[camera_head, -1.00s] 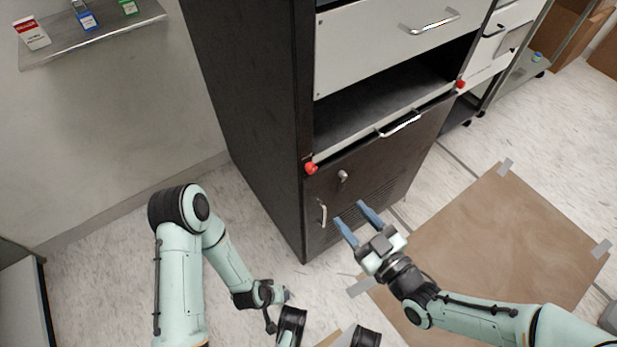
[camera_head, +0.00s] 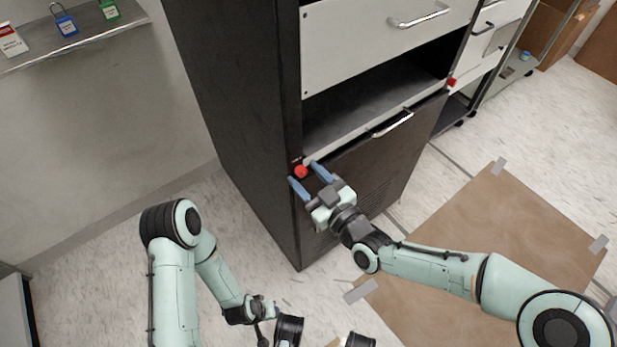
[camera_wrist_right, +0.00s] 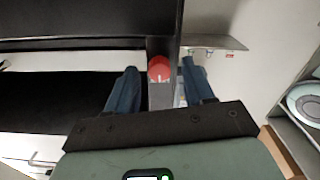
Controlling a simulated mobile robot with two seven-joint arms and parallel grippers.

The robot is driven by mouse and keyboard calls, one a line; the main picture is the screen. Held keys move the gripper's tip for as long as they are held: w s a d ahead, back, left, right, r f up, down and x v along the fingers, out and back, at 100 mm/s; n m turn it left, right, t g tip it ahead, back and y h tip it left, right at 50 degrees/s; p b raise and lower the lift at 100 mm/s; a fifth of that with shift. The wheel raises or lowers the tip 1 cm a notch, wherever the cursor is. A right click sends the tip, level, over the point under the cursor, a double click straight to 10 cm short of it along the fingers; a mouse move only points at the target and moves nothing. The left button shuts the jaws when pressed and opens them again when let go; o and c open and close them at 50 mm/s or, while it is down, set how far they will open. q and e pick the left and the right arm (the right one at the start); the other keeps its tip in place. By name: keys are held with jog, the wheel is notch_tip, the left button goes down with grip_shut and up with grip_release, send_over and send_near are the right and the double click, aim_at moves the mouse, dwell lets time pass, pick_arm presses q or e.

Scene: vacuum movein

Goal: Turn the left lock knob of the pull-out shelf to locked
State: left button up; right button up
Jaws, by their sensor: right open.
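The left lock knob (camera_head: 301,171) is a small red knob at the front left corner of the pull-out shelf (camera_head: 350,134) in the dark cabinet. My right gripper (camera_head: 307,173) is open, with one blue finger on each side of the knob in the head view. In the right wrist view the red knob (camera_wrist_right: 160,68) sits between the two spread fingers (camera_wrist_right: 158,85), with a pale line on its lower face. I cannot tell whether the fingers touch it. A right red knob (camera_head: 451,82) is at the shelf's other end. My left gripper (camera_head: 268,311) is low down, its jaws unclear.
A drawer with a handle (camera_head: 419,17) is above the shelf opening. A shelf handle (camera_head: 392,124) lies right of my right gripper. A wall shelf (camera_head: 75,38) with padlocks is at the upper left. Brown sheeting (camera_head: 480,250) is taped to the floor at right.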

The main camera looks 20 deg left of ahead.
grip_shut()
